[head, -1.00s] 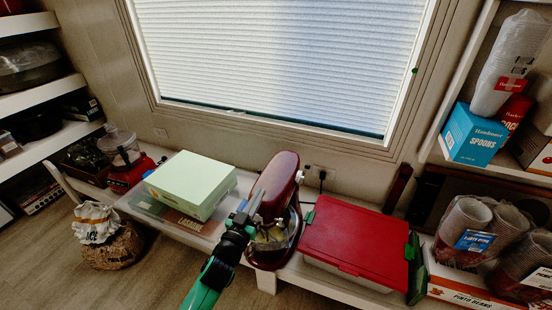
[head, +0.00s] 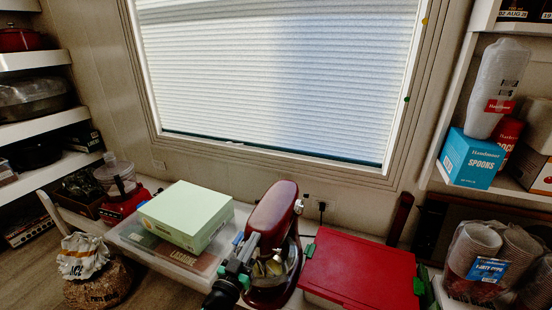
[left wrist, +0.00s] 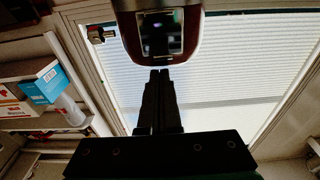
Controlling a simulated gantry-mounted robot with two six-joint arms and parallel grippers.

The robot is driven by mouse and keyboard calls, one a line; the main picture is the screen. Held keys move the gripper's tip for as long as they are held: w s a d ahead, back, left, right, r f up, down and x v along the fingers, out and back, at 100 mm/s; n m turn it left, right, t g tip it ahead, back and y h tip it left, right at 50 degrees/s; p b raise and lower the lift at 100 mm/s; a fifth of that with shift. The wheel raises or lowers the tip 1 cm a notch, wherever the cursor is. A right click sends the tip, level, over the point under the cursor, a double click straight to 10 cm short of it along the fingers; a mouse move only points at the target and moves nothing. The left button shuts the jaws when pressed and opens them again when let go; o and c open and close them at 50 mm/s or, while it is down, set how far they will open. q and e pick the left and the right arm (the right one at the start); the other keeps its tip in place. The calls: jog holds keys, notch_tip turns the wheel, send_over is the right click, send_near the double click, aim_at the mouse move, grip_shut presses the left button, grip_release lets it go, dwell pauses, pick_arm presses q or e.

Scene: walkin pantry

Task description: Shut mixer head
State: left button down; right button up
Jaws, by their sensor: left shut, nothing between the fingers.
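The dark red stand mixer (head: 272,207) stands on the low bench in the head view, its head tilted up above the metal bowl (head: 281,268). My left gripper (head: 246,248) is at the mixer's left front side, just below the raised head. In the left wrist view its two fingers (left wrist: 160,76) are shut together with nothing between them. Their tips point at the underside of the mixer head (left wrist: 160,38), very close; I cannot tell whether they touch. My right gripper is not in view.
A red-lidded bin (head: 362,268) stands close to the mixer's right. A pale green box (head: 185,212) lies on a clear container (head: 128,240) to its left. A red food processor (head: 123,200) stands farther left. A window is behind.

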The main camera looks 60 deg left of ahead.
pick_arm(q)
notch_tip(320, 180, up, 5)
jog(key=p, duration=0.5)
jog(key=s+d+f+b, duration=0.4)
jog(key=s+d, duration=0.2)
jog(key=s, duration=0.1)
jog(key=shift+d+f+b, duration=0.15)
jog(key=shift+d+b, duration=0.05)
jog(key=shift+b, duration=0.2)
